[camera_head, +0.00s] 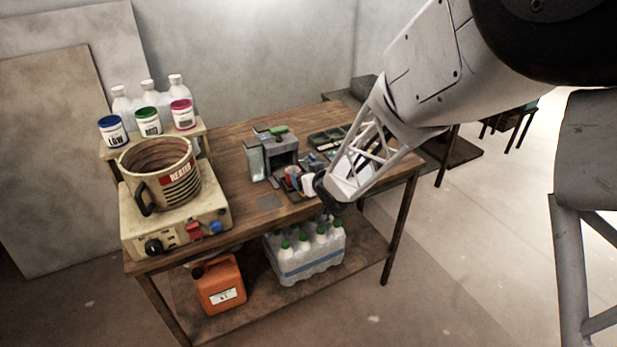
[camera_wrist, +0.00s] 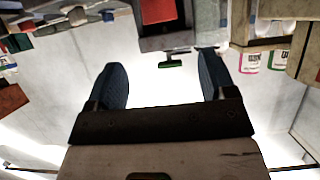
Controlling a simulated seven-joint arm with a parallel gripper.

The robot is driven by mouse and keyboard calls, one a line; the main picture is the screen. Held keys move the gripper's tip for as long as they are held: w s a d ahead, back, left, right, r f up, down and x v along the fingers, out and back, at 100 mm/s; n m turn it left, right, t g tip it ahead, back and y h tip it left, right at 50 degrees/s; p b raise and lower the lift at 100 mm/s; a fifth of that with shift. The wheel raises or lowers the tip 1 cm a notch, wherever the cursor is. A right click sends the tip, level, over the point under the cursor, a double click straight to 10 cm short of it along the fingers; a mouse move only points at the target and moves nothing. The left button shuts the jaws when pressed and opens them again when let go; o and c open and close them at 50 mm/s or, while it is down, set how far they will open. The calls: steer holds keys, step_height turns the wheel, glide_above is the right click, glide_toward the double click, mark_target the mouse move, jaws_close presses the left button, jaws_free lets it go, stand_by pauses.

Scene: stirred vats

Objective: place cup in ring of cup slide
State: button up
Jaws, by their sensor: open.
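My gripper (camera_head: 325,190) is over the front edge of the wooden table, to the right of the grey device. In the wrist view its two dark blue fingers (camera_wrist: 164,78) are wide apart with nothing held between them. A small white cup-like object (camera_head: 308,184) stands just left of the gripper, partly crowded by other parts. A small reddish piece (camera_head: 292,170) is beside it. The grey device (camera_head: 283,146) with a green handle (camera_head: 278,130) stands behind them. I cannot make out the ring of the cup slide.
A dark tray (camera_head: 328,138) lies at the table's back right. Bottles (camera_head: 305,250) and an orange canister (camera_head: 219,285) are below.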

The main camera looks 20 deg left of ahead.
steer(key=shift+r, duration=0.1)
stand_by(0.5)
steer(key=s+d+r+m+h, duration=0.2)
steer(key=s+d+r, duration=0.15)
steer(key=d, duration=0.55)
steer(key=s+d+r+m+h, duration=0.1)
steer(key=s+d+r+h, duration=0.15)
steer(key=d+r, duration=0.4)
steer(key=s+d+r+m+h, duration=0.2)
steer(key=d+r+h, duration=0.1)
steer(key=d, duration=0.7)
steer(key=s+d+r+m+g, duration=0.1)
steer(key=s+d+g, duration=0.1)
steer(key=s+d, duration=0.3)
steer(key=s+d+r+m+g+h, duration=0.1)
steer(key=s+d, duration=0.4)
steer(key=s, duration=0.8)
steer(key=s+d+r+m+g, duration=0.2)
steer(key=s+d, duration=0.3)
steer(key=s, duration=0.4)
steer(key=shift+s+r+g, duration=0.3)
steer(key=shift+r+g, duration=0.05)
steer(key=shift+g, duration=0.35)
steer(key=shift+h, duration=0.35)
